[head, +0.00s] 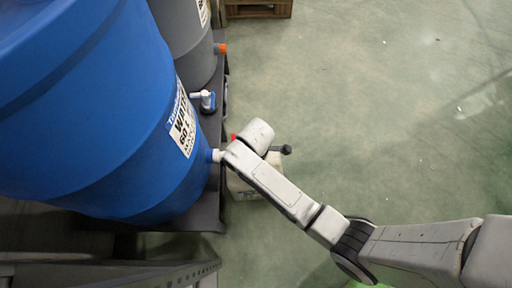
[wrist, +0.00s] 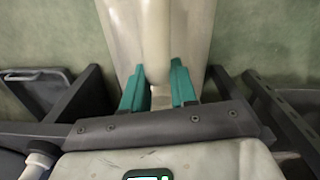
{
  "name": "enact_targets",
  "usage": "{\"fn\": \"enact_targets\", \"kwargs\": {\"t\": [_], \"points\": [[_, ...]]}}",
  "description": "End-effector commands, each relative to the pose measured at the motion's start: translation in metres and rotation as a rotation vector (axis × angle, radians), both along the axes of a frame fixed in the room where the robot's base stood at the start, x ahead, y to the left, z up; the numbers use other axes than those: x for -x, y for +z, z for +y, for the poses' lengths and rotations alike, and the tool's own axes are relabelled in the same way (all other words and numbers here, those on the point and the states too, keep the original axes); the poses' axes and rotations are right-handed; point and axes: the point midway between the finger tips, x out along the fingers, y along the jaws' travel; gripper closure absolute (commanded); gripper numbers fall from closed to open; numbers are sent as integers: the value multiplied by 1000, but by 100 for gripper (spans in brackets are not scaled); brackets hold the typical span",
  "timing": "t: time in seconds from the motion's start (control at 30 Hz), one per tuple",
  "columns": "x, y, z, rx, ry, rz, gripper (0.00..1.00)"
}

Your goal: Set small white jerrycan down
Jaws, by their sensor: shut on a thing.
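The small white jerrycan (head: 241,188) is beside the blue drum's stand in the head view, mostly hidden under my arm. A bit of red (head: 233,137) shows at its upper edge. In the wrist view its pale body (wrist: 155,35) fills the top middle. My gripper (wrist: 158,88) has teal fingers closed on a narrow pale part of the jerrycan. In the head view the fingers are hidden by the arm. I cannot tell whether the jerrycan's base touches the floor.
A wooden pallet (head: 258,8) is at the top. Green floor (head: 390,120) is open to the right.

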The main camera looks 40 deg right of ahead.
Motion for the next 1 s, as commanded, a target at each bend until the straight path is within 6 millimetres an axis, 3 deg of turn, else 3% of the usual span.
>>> {"fn": "enact_targets", "kwargs": {"t": [0.07, 0.1, 0.33, 0.67, 1.0], "points": [[0, -2, 0, 0, 0, 0, 100], [0, -2, 0, 0, 0, 1, 69], [0, -2, 0, 0, 0, 0, 47], [0, 5, 0, 0, 0, -1, 47], [0, 70, 0, 0, 0, -2, 47]]}}
